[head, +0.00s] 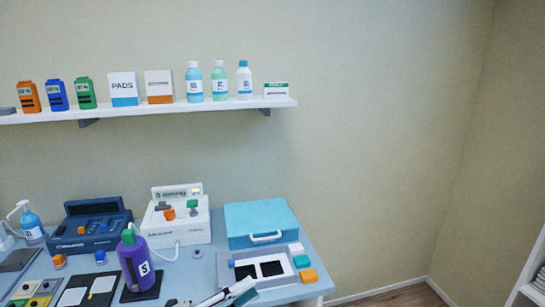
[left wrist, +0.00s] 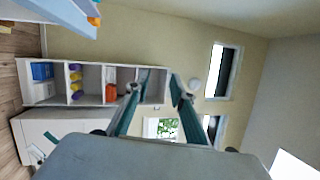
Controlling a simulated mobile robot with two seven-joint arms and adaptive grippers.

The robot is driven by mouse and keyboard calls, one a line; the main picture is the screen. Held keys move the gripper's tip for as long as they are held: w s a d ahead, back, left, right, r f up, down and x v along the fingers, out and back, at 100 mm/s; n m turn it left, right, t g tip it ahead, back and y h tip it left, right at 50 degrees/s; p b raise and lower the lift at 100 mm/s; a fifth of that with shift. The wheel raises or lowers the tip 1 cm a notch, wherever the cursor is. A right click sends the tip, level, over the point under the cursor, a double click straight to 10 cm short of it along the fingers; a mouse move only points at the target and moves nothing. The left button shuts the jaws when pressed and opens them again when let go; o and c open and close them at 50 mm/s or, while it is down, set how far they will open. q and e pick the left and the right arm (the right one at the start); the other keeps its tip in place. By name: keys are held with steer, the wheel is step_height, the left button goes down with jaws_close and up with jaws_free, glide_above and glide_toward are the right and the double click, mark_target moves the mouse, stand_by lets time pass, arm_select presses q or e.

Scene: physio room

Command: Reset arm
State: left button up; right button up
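My left gripper (head: 238,290) shows low in the head view at the table's front, partly cut off by the bottom edge, near the grey tray. In the left wrist view its two teal fingers (left wrist: 160,82) stand apart with nothing between them; the room lies beyond. My right gripper is in neither view.
The table (head: 185,262) holds a purple bottle (head: 138,262) on a black pad, a dark blue device (head: 90,232), a white device (head: 176,222), a light blue case (head: 262,222) and a grey tray (head: 228,273) with black pads. A wall shelf (head: 150,110) carries bottles and boxes.

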arm_select(q)
steer(key=s+a+f+n+t+y, duration=0.25)
steer(key=a+f+n+y, duration=0.3)
steer(key=f+n, duration=0.4)
steer(key=s+a+f+n+t+y, duration=0.2)
steer(key=s+a+f+n+y, duration=0.3)
steer(key=f+n, duration=0.45)
steer(key=s+a+f+n+g+y, duration=0.4)
steer(key=s+f+n, duration=0.3)
steer(key=s+f, duration=0.5)
steer(key=shift+s+a+f+g+y, duration=0.3)
steer(key=shift+a+f+y, duration=0.2)
steer(key=shift+a, duration=0.2)
steer(key=shift+w, duration=0.1)
